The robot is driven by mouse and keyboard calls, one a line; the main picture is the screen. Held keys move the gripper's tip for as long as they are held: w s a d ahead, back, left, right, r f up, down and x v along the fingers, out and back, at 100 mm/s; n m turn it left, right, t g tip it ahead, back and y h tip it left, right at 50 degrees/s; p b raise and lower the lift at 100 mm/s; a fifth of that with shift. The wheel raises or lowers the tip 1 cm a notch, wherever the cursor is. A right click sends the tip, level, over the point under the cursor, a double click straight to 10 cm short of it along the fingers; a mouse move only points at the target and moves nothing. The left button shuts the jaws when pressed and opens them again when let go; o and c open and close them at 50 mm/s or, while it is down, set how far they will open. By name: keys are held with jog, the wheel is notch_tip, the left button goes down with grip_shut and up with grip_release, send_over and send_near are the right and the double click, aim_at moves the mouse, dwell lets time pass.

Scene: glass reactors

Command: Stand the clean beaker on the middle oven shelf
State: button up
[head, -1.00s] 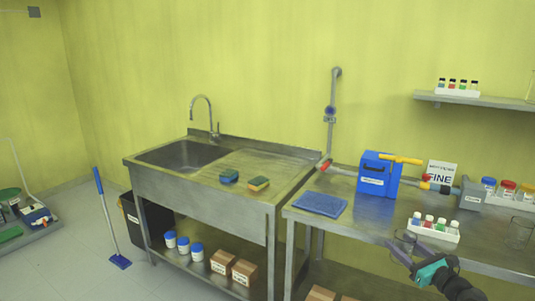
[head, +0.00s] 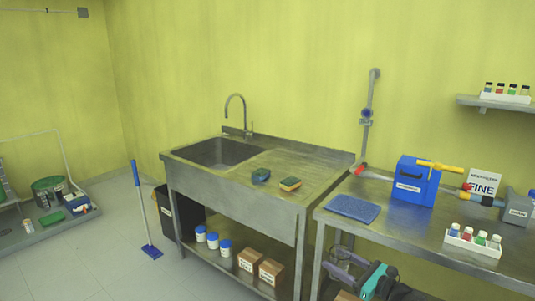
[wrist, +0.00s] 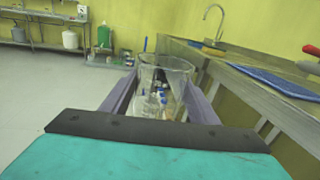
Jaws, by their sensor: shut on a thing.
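A clear glass beaker (wrist: 163,80) stands roughly upright between the two purple fingers of my gripper (wrist: 160,88) in the wrist view. The gripper is shut on it. No oven or oven shelf shows in either view.
A steel bench (head: 400,232) with a blue mat (head: 354,208), a blue box (head: 416,181) and a vial rack (head: 473,242) stands at the right. A sink table (head: 232,190) is beside it. A mop (head: 143,205) stands left of it. Floor at the left is open.

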jog(key=s+a+n+g+y, duration=0.2)
jog(key=s+a, duration=0.1)
jog(key=a, duration=0.2)
jog(key=shift+a+g+y, duration=0.3)
jog(key=shift+a+g, duration=0.1)
jog(key=shift+w, duration=0.1)
jog(key=s+d+r+m+t+h+p, duration=0.1)
jog(key=d+r+m+t+h, duration=0.1)
jog(key=d+r, duration=0.7)
jog(key=s+d+r+m+t+h+p, duration=0.1)
jog(key=d+r+m+t+h+p, duration=0.15)
jog(key=d+r, duration=0.75)
jog(key=s+d+r+m+t+h+p, duration=0.1)
jog(key=d+r+h, duration=0.2)
jog(key=d, duration=1.2)
jog(key=s+d+r+m+t+h+p, duration=0.2)
jog(key=s+d+r+m+h, duration=0.3)
jog(key=s+d+r, duration=1.5)
notch_tip(320, 180, up, 2)
jog(key=d+h+p, duration=0.1)
jog(key=d+h, duration=0.1)
jog(key=h, duration=0.1)
jog(key=shift+m, duration=0.35)
jog(key=shift+s, duration=0.15)
